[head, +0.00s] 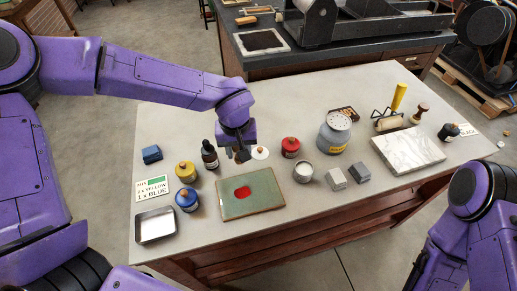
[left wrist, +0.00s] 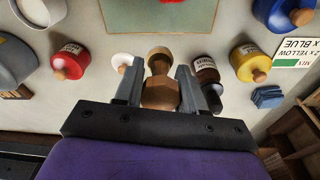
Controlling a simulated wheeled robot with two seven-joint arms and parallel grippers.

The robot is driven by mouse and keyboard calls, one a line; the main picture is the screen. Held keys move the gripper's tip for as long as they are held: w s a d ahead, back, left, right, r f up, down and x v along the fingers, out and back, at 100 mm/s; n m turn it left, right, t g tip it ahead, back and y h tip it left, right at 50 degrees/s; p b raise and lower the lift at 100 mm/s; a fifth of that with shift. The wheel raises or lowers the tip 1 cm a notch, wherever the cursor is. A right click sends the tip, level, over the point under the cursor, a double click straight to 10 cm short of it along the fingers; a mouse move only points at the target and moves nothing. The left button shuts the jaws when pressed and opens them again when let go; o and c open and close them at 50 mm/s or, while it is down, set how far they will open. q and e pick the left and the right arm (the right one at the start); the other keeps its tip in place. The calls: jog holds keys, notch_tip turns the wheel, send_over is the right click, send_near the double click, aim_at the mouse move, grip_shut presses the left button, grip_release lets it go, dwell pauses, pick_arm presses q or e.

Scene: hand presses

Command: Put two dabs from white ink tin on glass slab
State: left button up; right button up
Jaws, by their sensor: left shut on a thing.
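The glass slab (head: 265,205) lies at the table's front middle with one red patch (head: 242,192) on it. Its edge shows in the left wrist view (left wrist: 160,14). An open tin (head: 303,174) with a pale inside, seemingly the white ink tin, stands right of the slab; it also shows in the left wrist view (left wrist: 36,12). A white disc with a brown knob (head: 260,153), apparently a lid, lies behind the slab. My left gripper (head: 241,156) is shut on a turned wooden piece (left wrist: 160,88), behind the slab's left half.
A dark bottle (head: 209,154), yellow tin (head: 186,172) and blue tin (head: 187,201) stand left of the slab. A red tin (head: 290,147) and grey shaker can (head: 334,135) stand behind right. Grey blocks (head: 336,180) and a marble slab (head: 408,150) are farther right.

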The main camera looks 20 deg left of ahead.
pick_arm(q)
jog(key=n, duration=0.3)
jog(key=shift+s+d+r+n+y, duration=0.15)
jog(key=shift+s+d+n+y, duration=0.1)
jog(key=shift+d+n+y, duration=0.05)
jog(key=s+d+r+m+h+p, duration=0.1)
jog(key=s+d+m, duration=0.1)
jog(key=m, duration=1.2)
jog(key=s+d+m+h+p, duration=0.1)
jog(key=s+d+m, duration=0.15)
jog(key=m, duration=1.25)
jog(key=shift+n, duration=0.4)
jog(key=shift+w+d+f+b, duration=0.1)
jog(key=shift+f+b, duration=1.1)
jog(key=shift+f, duration=0.35)
jog(key=shift+w+d+f+b, duration=0.1)
jog(key=shift+f+b, duration=1.05)
jog(key=shift+f, duration=0.35)
pick_arm(e)
jog(key=shift+s+f, duration=0.8)
jog(key=shift+f, duration=0.35)
pick_arm(q)
jog(key=shift+s+f+g+b, duration=0.1)
jog(key=shift+f+g+b, duration=0.2)
jog(key=shift+f+b, duration=0.35)
pick_arm(e)
jog(key=shift+f, duration=0.65)
